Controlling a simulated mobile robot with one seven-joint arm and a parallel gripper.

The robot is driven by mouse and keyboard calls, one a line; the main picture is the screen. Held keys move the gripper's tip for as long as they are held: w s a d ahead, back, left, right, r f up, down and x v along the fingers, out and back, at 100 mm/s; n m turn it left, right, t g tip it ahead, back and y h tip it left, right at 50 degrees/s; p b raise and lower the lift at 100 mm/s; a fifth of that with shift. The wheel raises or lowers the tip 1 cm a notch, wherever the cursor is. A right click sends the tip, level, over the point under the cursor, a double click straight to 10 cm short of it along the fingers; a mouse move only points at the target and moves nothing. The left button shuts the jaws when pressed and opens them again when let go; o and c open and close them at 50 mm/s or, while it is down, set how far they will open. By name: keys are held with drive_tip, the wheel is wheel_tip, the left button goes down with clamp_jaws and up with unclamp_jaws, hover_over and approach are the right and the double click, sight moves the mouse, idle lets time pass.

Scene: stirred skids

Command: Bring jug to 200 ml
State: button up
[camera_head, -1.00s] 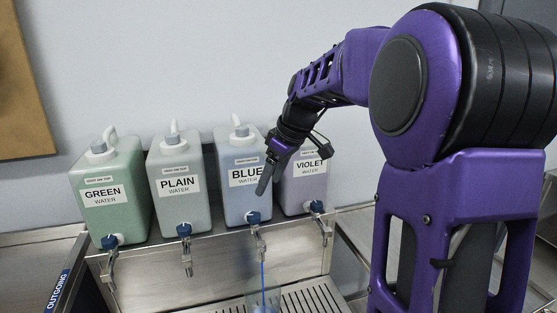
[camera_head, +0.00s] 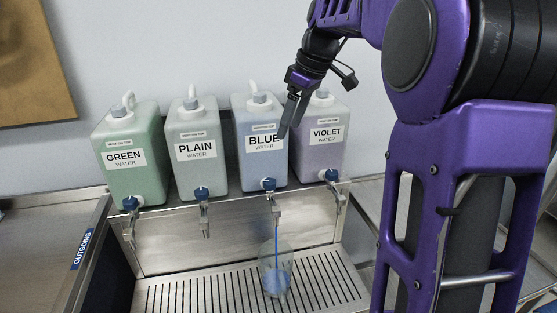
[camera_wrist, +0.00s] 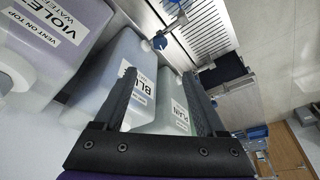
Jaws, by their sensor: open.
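The clear jug (camera_head: 284,258) stands on the slotted drip tray under the blue water tap. Blue liquid fills its lower part; I cannot read any scale on it. A thin blue stream (camera_head: 276,232) runs from the spout of the blue tap (camera_head: 269,184) into the jug, so that tap is running. The BLUE water container (camera_head: 258,170) is behind it. My gripper (camera_head: 286,130) is open and empty, in front of the right side of the BLUE container, above the tap. In the wrist view its two fingers (camera_wrist: 160,75) stand apart with the BLUE container (camera_wrist: 148,78) behind them.
GREEN (camera_head: 135,180), PLAIN (camera_head: 203,175) and VIOLET (camera_head: 318,160) water containers stand in the same row, each with a blue-handled tap. The drip tray (camera_head: 200,296) is clear left of the jug. A surface marked OUTGOING (camera_head: 82,249) is at the left.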

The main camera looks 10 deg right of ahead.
sight(270, 181)
drive_tip(key=w+a+n+g+h, duration=0.2)
drive_tip(key=w+a+h, duration=0.1)
drive_tip(key=w+a, duration=0.1)
wheel_tip(270, 181, down, 17)
drive_tip(key=shift+a+r+b, duration=0.1)
drive_tip(key=shift+a+b, duration=0.05)
drive_tip(key=shift+b, duration=1.05)
clamp_jaws()
